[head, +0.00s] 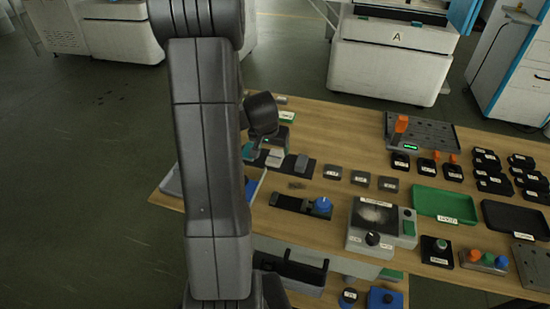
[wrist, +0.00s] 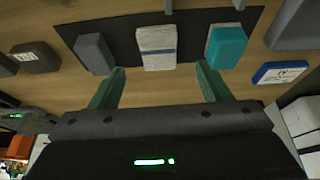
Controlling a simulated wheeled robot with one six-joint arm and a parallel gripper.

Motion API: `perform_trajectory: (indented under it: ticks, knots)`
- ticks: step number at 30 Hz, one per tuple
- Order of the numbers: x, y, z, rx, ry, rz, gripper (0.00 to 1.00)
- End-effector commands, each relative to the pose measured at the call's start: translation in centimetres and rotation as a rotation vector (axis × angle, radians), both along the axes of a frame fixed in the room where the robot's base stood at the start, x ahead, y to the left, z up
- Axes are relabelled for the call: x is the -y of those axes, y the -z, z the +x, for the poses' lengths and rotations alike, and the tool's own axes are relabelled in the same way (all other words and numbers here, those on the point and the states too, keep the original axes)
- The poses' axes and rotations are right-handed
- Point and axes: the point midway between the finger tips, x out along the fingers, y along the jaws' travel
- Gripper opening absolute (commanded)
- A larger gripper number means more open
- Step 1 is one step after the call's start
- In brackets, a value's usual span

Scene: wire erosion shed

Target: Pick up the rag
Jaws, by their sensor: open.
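A pale grey-white folded piece with faint stripes, which looks like the rag (wrist: 157,47), lies on a dark mat (wrist: 188,20) in the wrist view. A dark grey block (wrist: 95,53) lies to its left and a teal block (wrist: 226,45) to its right. My gripper (wrist: 160,68) is open and empty, its two green fingers spread wide, with the rag ahead between the fingertips' lines. I cannot tell the exact height gap. In the head view the rag (head: 274,158) shows on the bench just below my dark wrist; my arm hides part of that area.
The wooden bench (head: 335,125) carries small labelled blocks, a green tray (head: 445,204), a black tray (head: 515,220) and a grey dial box (head: 376,224) to the right. Machine A (head: 390,60) stands behind.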

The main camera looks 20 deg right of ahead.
Motion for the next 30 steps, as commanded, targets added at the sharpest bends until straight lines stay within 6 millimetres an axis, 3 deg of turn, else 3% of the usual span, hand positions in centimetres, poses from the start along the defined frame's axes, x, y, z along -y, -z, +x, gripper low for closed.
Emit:
perform_trajectory:
  ticks: [5, 15, 25, 30]
  knots:
    - [0.2, 0.8, 0.2, -0.002, 0.0, 0.0, 0.71]
    - [1.3, 4.5, 1.6, -0.001, -0.001, 0.0, 0.71]
    - [1.4, 5.0, 1.8, 0.001, 0.0, -0.001, 0.71]
    - [1.4, 5.0, 1.7, 0.001, 0.0, -0.001, 0.4]
